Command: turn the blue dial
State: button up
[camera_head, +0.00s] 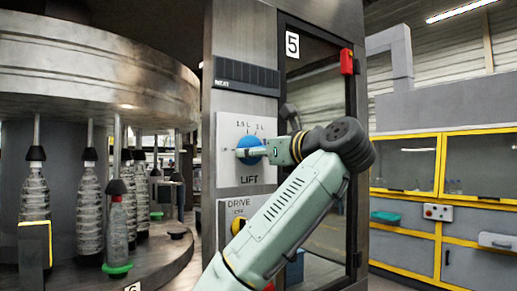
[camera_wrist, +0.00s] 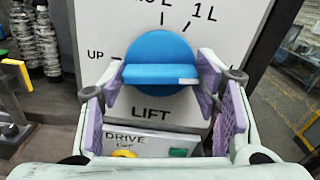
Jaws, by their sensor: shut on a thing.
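The blue dial (camera_head: 248,141) is on a white panel marked LIFT, on the grey column. In the wrist view the dial (camera_wrist: 160,50) has a raised bar lying nearly level, with a small white mark near its right end. Tick marks labelled UP and 1 L stand around it, with another label partly cut off at the top. My gripper (camera_head: 246,153) reaches the dial from the right. In the wrist view my gripper (camera_wrist: 160,80) has its purple-padded fingers at the two ends of the bar, shut on it.
Below is a DRIVE panel (camera_head: 238,212) with a yellow dial and a green button (camera_wrist: 179,152). A carousel with bottles (camera_head: 90,215) stands at left. A glass door with a red latch (camera_head: 346,62) is right of the column. Yellow-framed cabinets (camera_head: 410,165) stand further right.

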dwell(0.6)
jog(key=o, duration=1.1)
jog(key=shift+o, duration=0.2)
jog(key=v, duration=0.7)
jog(key=shift+s, duration=0.2)
jog(key=shift+d, duration=0.15)
